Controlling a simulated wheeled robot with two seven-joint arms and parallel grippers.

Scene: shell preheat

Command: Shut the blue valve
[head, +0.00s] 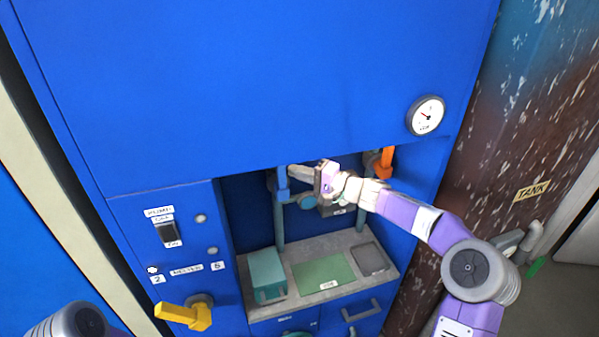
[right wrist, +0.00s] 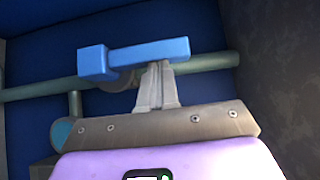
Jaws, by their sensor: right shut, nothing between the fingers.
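The blue valve handle (head: 282,179) is in the recess of the blue cabinet, lying roughly along its upright pipe (head: 280,228). In the right wrist view the handle (right wrist: 148,52) is a blue bar with a block at its left end, nearly in line with the grey-green pipe (right wrist: 210,62). My right gripper (head: 292,171) reaches into the recess from the right. Its fingers (right wrist: 157,72) are shut and empty, with tips right at the bar's lower edge; I cannot tell whether they touch it. My left gripper is out of view.
An orange valve handle (head: 385,162) is to the right in the recess. Below are a grey shelf (head: 300,248) with a teal box (head: 266,274) and green mat (head: 323,272). A yellow handle (head: 188,314) juts out lower left. A rusty tank (head: 520,120) stands at right.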

